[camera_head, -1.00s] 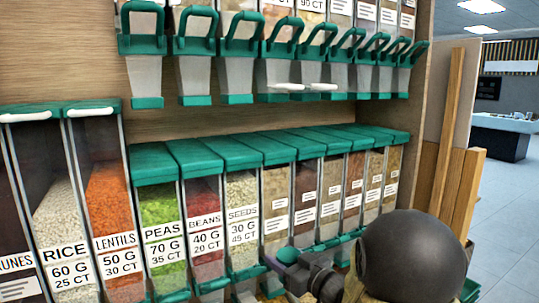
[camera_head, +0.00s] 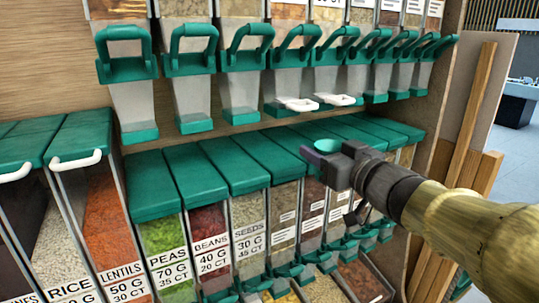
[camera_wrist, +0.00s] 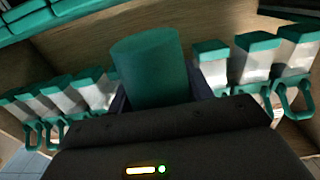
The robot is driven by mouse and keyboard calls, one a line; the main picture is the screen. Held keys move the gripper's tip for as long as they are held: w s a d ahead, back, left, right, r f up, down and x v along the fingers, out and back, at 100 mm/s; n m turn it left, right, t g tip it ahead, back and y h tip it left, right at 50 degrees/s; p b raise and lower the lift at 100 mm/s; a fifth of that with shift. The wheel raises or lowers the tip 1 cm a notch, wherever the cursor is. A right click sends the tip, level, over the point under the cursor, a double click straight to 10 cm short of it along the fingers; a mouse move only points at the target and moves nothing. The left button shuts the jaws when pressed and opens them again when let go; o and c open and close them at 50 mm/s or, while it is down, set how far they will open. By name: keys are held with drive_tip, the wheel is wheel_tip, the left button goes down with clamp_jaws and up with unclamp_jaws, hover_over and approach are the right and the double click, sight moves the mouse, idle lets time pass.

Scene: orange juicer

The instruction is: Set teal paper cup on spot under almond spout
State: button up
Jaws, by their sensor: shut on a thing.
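The teal paper cup (camera_head: 322,149) is held in my gripper (camera_head: 330,163), in front of the lower bins and below the upper row of spouts. In the wrist view, the cup (camera_wrist: 148,65) stands between the fingers (camera_wrist: 158,98), slightly tilted in the picture. My gripper is shut on it. In the head view, the gripper hides part of the cup, mainly its teal rim side showing. Upper dispensers with teal handles and clear spouts (camera_head: 288,92) run along the shelf. I cannot tell which one is almond, as their small labels are unreadable.
Small white pieces (camera_head: 297,104) stick out below two upper spouts. Lower bins with teal lids, such as peas (camera_head: 163,238) and lentils (camera_head: 112,225), stand beneath. A wooden side panel (camera_head: 474,115) bounds the shelf on the right. Open room lies between the upper spouts and lower lids.

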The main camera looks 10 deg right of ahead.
drive_tip(key=p+x, duration=0.5)
drive_tip(key=x, duration=1.1)
drive_tip(key=shift+w+a+p, duration=0.1)
drive_tip(key=shift+w+p, duration=0.05)
drive_tip(key=shift+p, duration=0.25)
drive_tip(key=shift+w, duration=0.45)
drive_tip(key=shift+w+a, duration=0.1)
drive_tip(key=shift+w, duration=0.1)
drive_tip(key=shift+w+a+f+p, duration=0.15)
drive_tip(key=shift+w+p, duration=0.15)
drive_tip(key=shift+p, duration=0.25)
wheel_tip(320, 180, down, 3)
drive_tip(key=shift+f+p, duration=0.1)
drive_tip(key=shift+p, duration=0.65)
drive_tip(key=shift+s, duration=0.1)
